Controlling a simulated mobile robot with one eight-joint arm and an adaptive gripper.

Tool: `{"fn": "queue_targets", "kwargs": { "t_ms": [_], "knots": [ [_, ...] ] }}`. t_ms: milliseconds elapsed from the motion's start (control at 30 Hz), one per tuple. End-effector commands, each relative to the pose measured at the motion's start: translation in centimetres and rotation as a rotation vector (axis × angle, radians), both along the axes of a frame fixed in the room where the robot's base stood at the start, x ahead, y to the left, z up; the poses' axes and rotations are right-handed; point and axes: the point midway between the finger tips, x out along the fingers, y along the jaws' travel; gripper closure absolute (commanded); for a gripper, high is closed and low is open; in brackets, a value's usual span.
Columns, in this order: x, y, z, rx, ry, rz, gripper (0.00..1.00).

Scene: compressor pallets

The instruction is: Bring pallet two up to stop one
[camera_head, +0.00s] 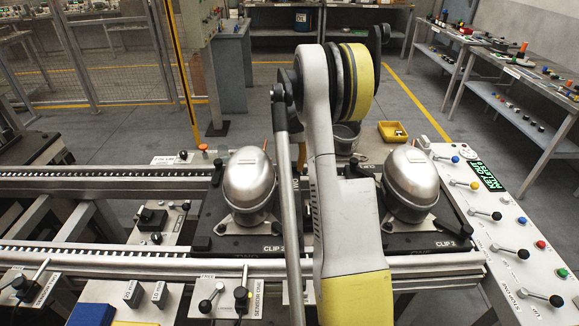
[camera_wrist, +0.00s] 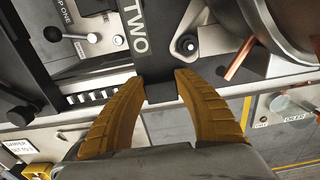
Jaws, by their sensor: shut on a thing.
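In the wrist view, a black pallet edge with a white TWO label (camera_wrist: 138,42) lies just past my fingertips. My gripper (camera_wrist: 163,88) has its two yellow fingers shut on a small dark tab (camera_wrist: 160,92) below that label. A plate marked "P ONE" (camera_wrist: 82,14), its first letters cut off, shows at upper left with a black-knobbed lever. In the head view, a silver compressor (camera_head: 249,182) stands upright on the left black pallet (camera_head: 212,240), marked CLIP and partly legible TWO. My arm hides my gripper and the middle of the conveyor there.
A second compressor (camera_head: 411,180) stands on the right pallet (camera_head: 430,241). Toothed rails (camera_head: 90,250) run left with open gaps between them. Levers and buttons line the front and the right control panel (camera_head: 500,235). A yellow bin (camera_head: 392,132) lies behind.

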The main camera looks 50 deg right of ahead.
Motion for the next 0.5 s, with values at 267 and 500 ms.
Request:
{"fn": "queue_targets", "kwargs": {
  "t_ms": [267, 500],
  "knots": [
    [-0.38, -0.19, -0.11, 0.002, 0.003, -0.001, 1.00],
    [-0.57, -0.36, -0.11, 0.001, 0.003, -0.001, 0.53]
  ]
}}
